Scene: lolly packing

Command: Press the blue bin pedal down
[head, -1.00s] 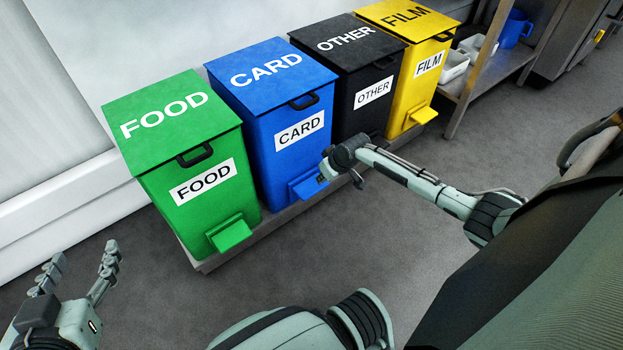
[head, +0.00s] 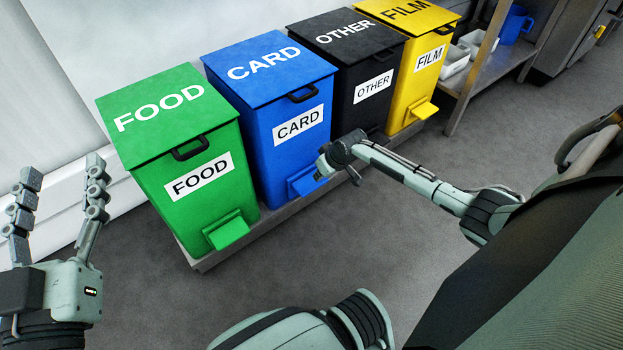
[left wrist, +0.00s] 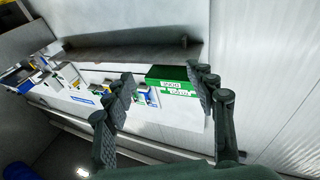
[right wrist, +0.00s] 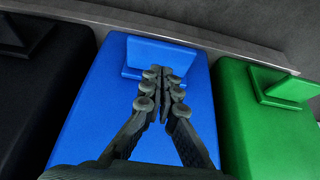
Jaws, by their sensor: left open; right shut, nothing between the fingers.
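The blue CARD bin (head: 280,135) stands between the green and black bins, its lid down. Its blue pedal (head: 304,183) sticks out low at the front. My right gripper (head: 320,168) is shut and empty, close by the right side of the pedal in the head view. In the right wrist view the closed fingertips (right wrist: 164,74) overlap the pedal (right wrist: 150,55); I cannot tell whether they touch it. The pedal does not look clearly tipped down. My left gripper (head: 62,200) is open and empty, raised at the far left, away from the bins.
The green FOOD bin (head: 200,215) is left of the blue one; the black OTHER bin (head: 365,105) and yellow FILM bin (head: 418,90) are right. All stand on a low grey base (head: 205,265). A shelf (head: 482,75) is at right. The floor in front is clear.

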